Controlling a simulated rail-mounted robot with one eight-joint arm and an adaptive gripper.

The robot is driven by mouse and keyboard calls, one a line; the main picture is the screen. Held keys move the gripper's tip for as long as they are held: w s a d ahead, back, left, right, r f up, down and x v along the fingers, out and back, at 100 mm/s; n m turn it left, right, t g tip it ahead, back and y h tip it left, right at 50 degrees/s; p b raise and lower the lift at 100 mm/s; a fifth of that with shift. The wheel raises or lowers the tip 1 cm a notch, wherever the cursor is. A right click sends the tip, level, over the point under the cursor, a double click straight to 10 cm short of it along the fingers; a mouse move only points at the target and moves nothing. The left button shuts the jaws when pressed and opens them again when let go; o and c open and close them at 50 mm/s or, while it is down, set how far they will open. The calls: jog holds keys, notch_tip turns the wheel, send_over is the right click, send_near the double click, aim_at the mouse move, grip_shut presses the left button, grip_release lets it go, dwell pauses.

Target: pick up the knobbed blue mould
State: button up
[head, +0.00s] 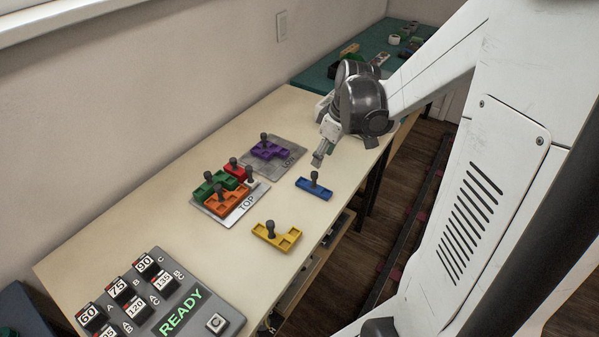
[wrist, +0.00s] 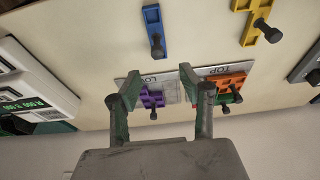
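The blue mould (head: 314,188) is a short straight blue bar with a dark upright knob, lying on the pale table near its right edge in the head view. In the wrist view the blue mould (wrist: 153,28) is at the top, with its knob pointing toward the bottom of the picture. My gripper (head: 318,160) is above the table, just behind the blue mould and apart from it. In the wrist view my gripper (wrist: 160,85) has its two greenish fingers spread wide with nothing held between them.
A yellow mould (head: 277,235) lies in front of the blue one. Green, orange and red moulds stand on the TOP plate (head: 241,212). A purple mould (head: 269,151) is on a grey plate (head: 290,145). A READY panel (head: 190,300) is at the front. Bare table surrounds the blue mould.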

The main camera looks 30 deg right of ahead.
aim_at(316, 174)
jog(key=b+x, duration=0.1)
jog(key=x, duration=0.5)
jog(key=shift+w+f, duration=0.1)
jog(key=shift+d+b+x, duration=0.1)
jog(key=shift+b+x, duration=0.1)
jog(key=shift+x, duration=1.1)
jog(key=shift+d+b+x, duration=0.15)
jog(key=shift+b+x, duration=0.05)
jog(key=shift+x, duration=1.1)
jog(key=shift+c, duration=0.2)
grip_shut()
